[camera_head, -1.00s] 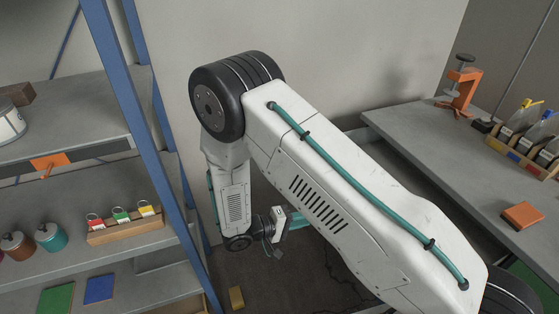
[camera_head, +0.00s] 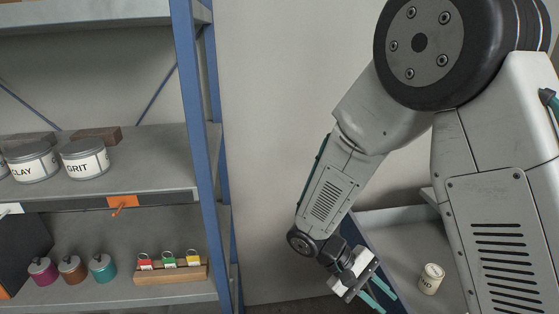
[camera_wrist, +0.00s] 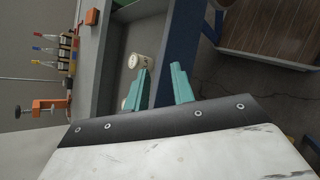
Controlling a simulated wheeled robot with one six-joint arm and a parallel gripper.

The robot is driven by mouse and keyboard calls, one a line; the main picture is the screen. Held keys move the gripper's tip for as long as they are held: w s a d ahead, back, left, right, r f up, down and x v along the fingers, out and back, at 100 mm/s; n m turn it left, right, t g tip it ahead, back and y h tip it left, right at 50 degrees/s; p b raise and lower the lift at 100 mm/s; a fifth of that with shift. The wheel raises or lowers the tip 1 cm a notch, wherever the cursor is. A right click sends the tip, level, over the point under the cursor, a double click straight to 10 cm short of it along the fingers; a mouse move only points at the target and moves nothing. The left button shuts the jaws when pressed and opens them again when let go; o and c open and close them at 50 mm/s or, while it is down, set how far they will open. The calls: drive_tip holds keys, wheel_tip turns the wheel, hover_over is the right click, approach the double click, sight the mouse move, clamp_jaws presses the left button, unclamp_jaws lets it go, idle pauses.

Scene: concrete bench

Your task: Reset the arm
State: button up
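My gripper (camera_head: 375,292) hangs at the end of my arm, right of the blue shelf post in the head view. In the wrist view its two teal fingers (camera_wrist: 160,86) are spread apart with nothing between them. A small cream container (camera_head: 431,278) with dark lettering stands on a grey surface to the right of my gripper. It also shows in the wrist view (camera_wrist: 143,61), beyond the left finger and apart from it.
In the wrist view, an orange clamp (camera_wrist: 48,106) and bottles (camera_wrist: 65,54) are at left.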

drive_tip(key=s+d+r+m+t+y, duration=0.2)
drive_tip(key=s+r+y, duration=0.3)
drive_tip(key=r, duration=0.6)
drive_tip(key=s+d+r+m+t+y, duration=0.2)
drive_tip(key=s+d+r+t+y, duration=0.1)
drive_tip(key=s+r, duration=0.5)
wheel_tip(320, 180, up, 3)
drive_tip(key=shift+s+t+y, duration=0.15)
drive_tip(key=shift+t+y, duration=0.65)
drive_tip(key=shift+y, duration=0.1)
